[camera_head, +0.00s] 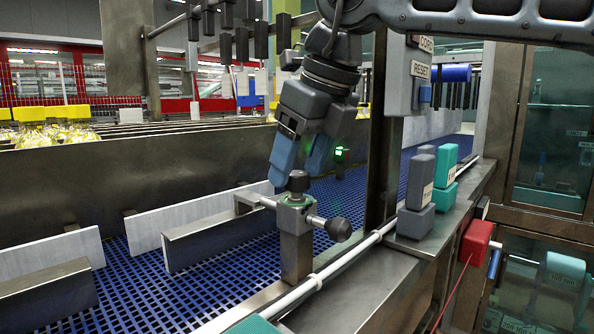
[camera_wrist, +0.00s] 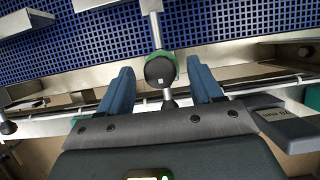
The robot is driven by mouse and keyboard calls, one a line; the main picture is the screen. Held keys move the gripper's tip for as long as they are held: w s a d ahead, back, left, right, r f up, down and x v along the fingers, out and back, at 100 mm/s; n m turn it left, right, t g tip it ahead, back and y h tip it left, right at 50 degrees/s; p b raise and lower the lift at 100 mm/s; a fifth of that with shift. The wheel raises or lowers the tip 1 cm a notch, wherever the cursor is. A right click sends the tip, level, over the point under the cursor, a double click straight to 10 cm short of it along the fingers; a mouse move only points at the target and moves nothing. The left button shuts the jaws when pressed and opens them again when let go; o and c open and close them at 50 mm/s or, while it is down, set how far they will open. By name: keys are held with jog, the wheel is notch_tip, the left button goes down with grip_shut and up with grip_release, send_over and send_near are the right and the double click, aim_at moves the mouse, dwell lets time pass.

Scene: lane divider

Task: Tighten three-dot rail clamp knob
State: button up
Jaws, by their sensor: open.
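A rail clamp stands on a metal post (camera_head: 296,255) beside the blue conveyor, with a dark upright knob (camera_head: 298,181) above a green collar (camera_head: 295,200). A second dark ball knob (camera_head: 339,229) sticks out sideways on a rod. My gripper (camera_head: 296,174) is open just above the upright knob, its blue fingers pointing down. In the wrist view the round black knob top (camera_wrist: 160,71), with a small pale square mark, lies between the two spread fingers (camera_wrist: 161,66), with a gap on both sides. I cannot make out three dots on the clamp.
The blue mesh belt (camera_head: 215,300) carries pale and metal divider plates (camera_head: 205,240). A dark upright post (camera_head: 383,150) and a control box (camera_head: 408,75) stand close right of my gripper. Grey and teal blocks (camera_head: 420,195) sit on the right ledge, near a red box (camera_head: 476,242).

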jog(key=v, duration=0.6)
jog(key=shift+s, duration=0.1)
dwell(0.4)
